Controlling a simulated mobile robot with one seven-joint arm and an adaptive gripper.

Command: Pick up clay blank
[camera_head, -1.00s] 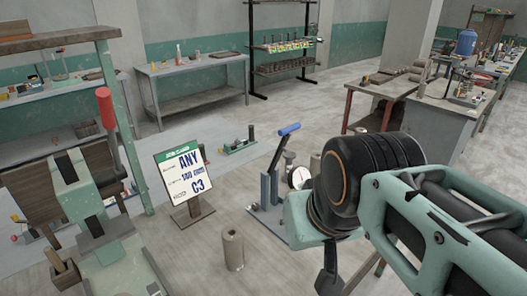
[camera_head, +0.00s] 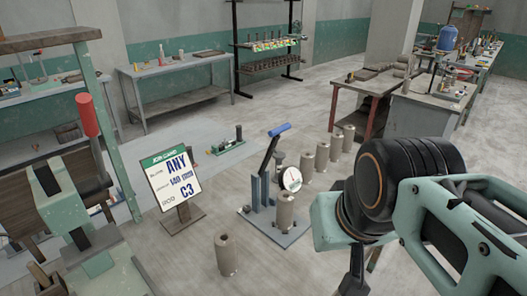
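Grey-brown upright cylinders with a hole in the top look like the clay blanks. One cylinder (camera_head: 226,256) stands alone at the lower middle, to the right of the sign. Another cylinder (camera_head: 285,213) stands on the base of the blue-handled lever device (camera_head: 262,172). Several more stand in a row behind it, the nearest one (camera_head: 307,161) just right of the round dial. My arm comes in from the right. Its dark end, seemingly my gripper (camera_head: 354,276), points down at the bottom edge, right of the lone cylinder and apart from it. Its fingertips are hidden or cut off.
A job card sign (camera_head: 172,178) reading "ANY" and "C3" stands on a wooden foot left of the lever device. A green press frame with a red handle (camera_head: 87,116) is at the left. Benches (camera_head: 181,68) and a dark rack stand farther back.

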